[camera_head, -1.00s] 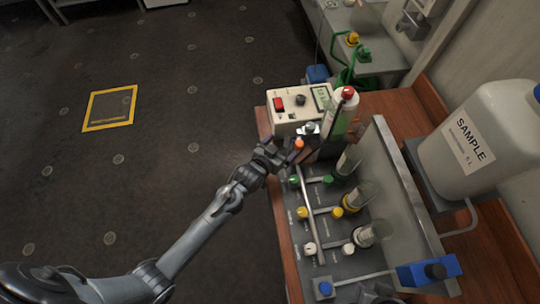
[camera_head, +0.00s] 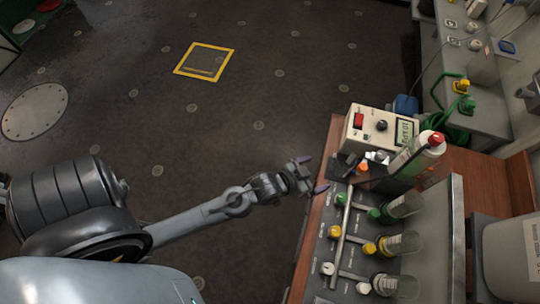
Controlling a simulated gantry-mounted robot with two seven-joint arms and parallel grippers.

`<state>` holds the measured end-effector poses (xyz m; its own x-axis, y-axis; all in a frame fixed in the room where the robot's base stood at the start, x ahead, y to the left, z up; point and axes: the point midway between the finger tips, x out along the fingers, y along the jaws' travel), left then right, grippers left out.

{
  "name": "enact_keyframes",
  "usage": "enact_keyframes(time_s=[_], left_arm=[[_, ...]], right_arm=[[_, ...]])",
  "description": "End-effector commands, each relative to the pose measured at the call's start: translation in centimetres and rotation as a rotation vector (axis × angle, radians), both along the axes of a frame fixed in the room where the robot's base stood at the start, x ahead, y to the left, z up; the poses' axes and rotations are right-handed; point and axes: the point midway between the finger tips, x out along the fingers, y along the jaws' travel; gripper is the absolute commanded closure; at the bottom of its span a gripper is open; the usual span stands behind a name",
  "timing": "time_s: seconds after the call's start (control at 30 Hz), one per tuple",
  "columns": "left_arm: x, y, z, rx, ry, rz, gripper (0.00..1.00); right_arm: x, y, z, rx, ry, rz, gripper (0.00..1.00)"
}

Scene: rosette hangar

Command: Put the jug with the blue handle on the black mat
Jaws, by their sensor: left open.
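I cannot make out a jug with a blue handle or a black mat in the head view. My left gripper (camera_head: 313,174) is at the end of my outstretched left arm, open, with its purple-tipped fingers apart and nothing between them. It is over the floor, by the left edge of the wooden bench (camera_head: 315,235) in this view. My right gripper is out of view.
The bench holds a beige meter (camera_head: 378,135), a white bottle with a red cap (camera_head: 418,155) and a rack with colored valves and clear vessels (camera_head: 400,205). A grey counter (camera_head: 490,112) stands behind. The floor to the left is mostly clear.

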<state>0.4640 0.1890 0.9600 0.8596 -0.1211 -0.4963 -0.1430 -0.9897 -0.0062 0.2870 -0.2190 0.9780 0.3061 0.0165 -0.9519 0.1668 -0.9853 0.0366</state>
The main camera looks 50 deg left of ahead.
Motion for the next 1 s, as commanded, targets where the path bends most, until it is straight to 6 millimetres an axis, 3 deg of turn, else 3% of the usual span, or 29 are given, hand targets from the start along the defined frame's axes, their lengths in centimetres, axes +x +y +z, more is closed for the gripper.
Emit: enact_keyframes(time_s=[0.4,0.5,0.7,1.0], left_arm=[[-13.3,2.1,0.8,0.108,0.566,-0.002,0.0],[-15.7,2.5,1.3,0.126,0.654,-0.004,0.0],[-17.7,2.9,1.8,0.14,0.727,-0.007,0.0],[-17.7,2.9,1.8,0.141,0.729,-0.007,0.0]], right_arm=[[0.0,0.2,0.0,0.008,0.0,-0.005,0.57],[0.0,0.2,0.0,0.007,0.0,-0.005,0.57],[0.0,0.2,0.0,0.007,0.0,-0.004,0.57],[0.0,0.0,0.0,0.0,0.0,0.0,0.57]])
